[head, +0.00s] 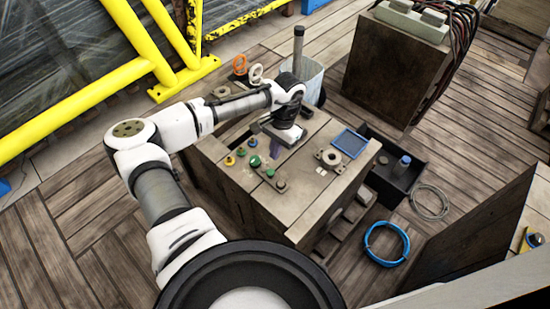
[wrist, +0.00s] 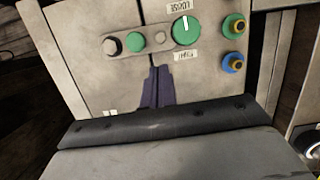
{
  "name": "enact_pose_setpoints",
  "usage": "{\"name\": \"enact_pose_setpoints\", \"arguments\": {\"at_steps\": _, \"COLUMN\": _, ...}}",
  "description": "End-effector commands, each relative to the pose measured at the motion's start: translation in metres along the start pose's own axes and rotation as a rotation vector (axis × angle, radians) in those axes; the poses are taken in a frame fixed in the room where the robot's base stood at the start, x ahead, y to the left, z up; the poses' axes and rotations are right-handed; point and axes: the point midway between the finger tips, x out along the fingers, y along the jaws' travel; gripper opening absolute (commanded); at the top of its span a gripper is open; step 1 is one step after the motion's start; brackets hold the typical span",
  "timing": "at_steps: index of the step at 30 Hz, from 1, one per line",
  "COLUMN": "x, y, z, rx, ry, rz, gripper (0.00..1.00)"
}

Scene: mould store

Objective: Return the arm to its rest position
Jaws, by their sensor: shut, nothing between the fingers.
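My arm (head: 155,165) reaches out from the bottom of the head view, bent at the elbow, over a wooden control console. My gripper (head: 275,152) points down over the console top, beside its row of buttons. In the wrist view my gripper (wrist: 157,88) shows as dark purple fingers close together, with nothing between them. Whether the tips touch the panel, I cannot tell. In that view they sit below a green rotary knob (wrist: 185,29) and a green button (wrist: 135,41).
The console (head: 315,205) also carries a blue-framed panel (head: 349,143). A black bin (head: 399,180) stands at its right. A coiled blue hose (head: 370,256) lies on the floor. A dark cabinet (head: 392,67) stands behind, and yellow railings (head: 75,107) are at left.

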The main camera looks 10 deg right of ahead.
Motion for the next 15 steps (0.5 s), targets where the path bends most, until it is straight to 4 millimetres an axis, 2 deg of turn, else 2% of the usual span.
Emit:
{"name": "enact_pose_setpoints", "arguments": {"at_steps": 3, "x": -0.028, "y": 0.0, "z": -0.001, "rx": 0.001, "ry": 0.003, "rz": -0.001, "gripper": 0.0}}
{"name": "enact_pose_setpoints", "arguments": {"at_steps": 9, "x": -0.07, "y": 0.0, "z": -0.001, "rx": 0.001, "ry": 0.002, "rz": -0.001, "gripper": 0.0}}
{"name": "enact_pose_setpoints", "arguments": {"at_steps": 15, "x": -0.094, "y": 0.0, "z": 0.0, "rx": 0.001, "ry": 0.001, "rz": -0.001, "gripper": 0.0}}
